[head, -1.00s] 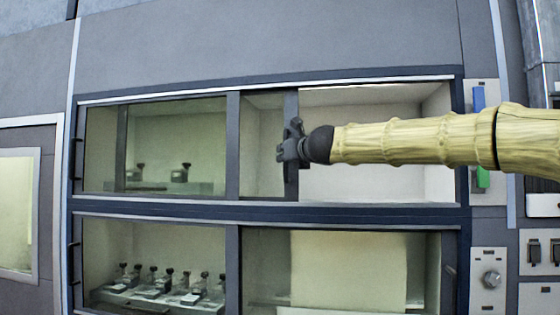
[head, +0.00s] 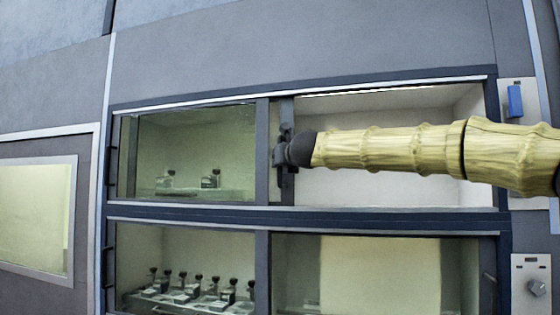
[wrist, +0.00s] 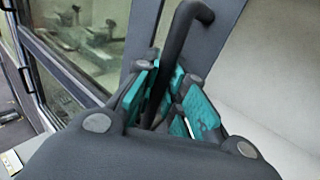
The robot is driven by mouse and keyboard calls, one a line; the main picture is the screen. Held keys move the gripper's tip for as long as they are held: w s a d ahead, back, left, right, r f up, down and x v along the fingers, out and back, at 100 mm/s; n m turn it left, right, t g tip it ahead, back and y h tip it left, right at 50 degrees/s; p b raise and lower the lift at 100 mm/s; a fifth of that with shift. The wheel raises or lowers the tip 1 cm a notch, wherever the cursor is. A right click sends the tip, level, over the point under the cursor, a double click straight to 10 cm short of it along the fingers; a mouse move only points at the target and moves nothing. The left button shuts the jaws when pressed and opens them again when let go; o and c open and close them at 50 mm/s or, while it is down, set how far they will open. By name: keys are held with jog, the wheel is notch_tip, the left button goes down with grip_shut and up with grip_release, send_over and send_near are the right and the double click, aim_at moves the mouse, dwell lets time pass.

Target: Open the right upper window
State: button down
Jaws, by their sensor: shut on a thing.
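The right upper window shows in the head view as a dark upright frame bar (head: 287,110), close beside the cabinet's middle post (head: 262,150). To its right the upper opening (head: 400,115) is uncovered, with the pale inner wall showing. My gripper (head: 284,152) is at this bar, reaching in from the right. In the wrist view, the teal pads of my gripper (wrist: 167,92) are closed around the dark bar handle (wrist: 182,35), which stands out from the grey window frame (wrist: 225,28). The lower part of the handle is hidden between the fingers.
The left upper window (head: 190,150) is closed over small clamp-like fixtures. Lower windows (head: 400,275) lie below a dark rail (head: 300,217). A panel with a blue switch (head: 515,100) and a knob (head: 536,287) is at the right.

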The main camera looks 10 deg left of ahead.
jog(key=c, duration=1.5)
grip_release()
jog(key=shift+s, duration=0.1)
jog(key=v, duration=1.2)
